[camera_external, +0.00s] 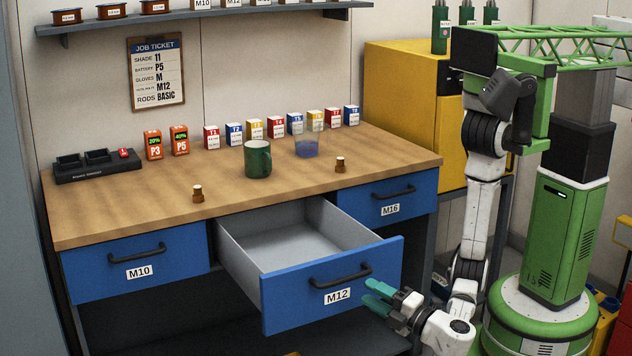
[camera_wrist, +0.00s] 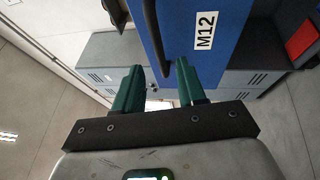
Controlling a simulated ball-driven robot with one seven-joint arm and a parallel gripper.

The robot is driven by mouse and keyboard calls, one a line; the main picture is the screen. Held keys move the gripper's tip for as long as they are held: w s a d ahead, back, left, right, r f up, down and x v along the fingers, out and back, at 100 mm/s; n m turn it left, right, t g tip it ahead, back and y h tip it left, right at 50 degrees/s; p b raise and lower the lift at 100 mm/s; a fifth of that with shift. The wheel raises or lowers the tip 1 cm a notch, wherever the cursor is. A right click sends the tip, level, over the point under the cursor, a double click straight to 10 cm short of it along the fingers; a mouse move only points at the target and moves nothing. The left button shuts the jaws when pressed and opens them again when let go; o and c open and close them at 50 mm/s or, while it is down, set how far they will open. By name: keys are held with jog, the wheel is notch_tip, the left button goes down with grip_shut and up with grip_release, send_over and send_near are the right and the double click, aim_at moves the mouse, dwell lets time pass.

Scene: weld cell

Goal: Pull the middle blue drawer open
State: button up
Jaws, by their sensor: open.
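The middle blue drawer (camera_external: 300,312), labelled M12, stands well out from the bench in the external view, and its grey inside looks empty. Its dark bar handle (camera_external: 340,277) runs across the front near the top. In the wrist view the drawer front (camera_wrist: 191,40) fills the upper middle, with the handle (camera_wrist: 155,40) ahead of the fingers. My gripper (camera_external: 374,296) is at the lower right of the drawer front, below the right end of the handle. Its green fingers, also in the wrist view (camera_wrist: 158,78), are apart with nothing between them. The handle appears clear of them.
Blue drawers M10 (camera_external: 110,272) and M16 (camera_external: 372,205) are shut on either side. The wooden benchtop (camera_external: 110,215) holds a green mug (camera_external: 257,160), a clear beaker (camera_external: 307,147), small boxes and a charger (camera_external: 95,168). A yellow cabinet (camera_external: 405,100) stands behind at right.

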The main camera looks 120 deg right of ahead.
jog(key=shift+v, duration=2.25)
jog(key=w+d+r+n+g+y+p, duration=0.15)
jog(key=w+d+y+p, duration=0.5)
jog(key=y+p, duration=0.65)
jog(key=s+d+r+m+g+y+p, duration=0.25)
jog(key=r+y+p, duration=0.25)
jog(key=r+p, duration=0.8)
jog(key=s+d+f+m+g+p, duration=0.1)
jog(key=s+d, duration=0.3)
jog(key=s, duration=0.5)
jog(key=s+d+f+m+g+p, duration=0.1)
jog(key=s+d+m, duration=0.3)
jog(key=s, duration=0.5)
jog(key=shift+d+f+g+p, duration=0.3)
jog(key=shift+d+g+p, duration=0.1)
jog(key=shift+p, duration=0.15)
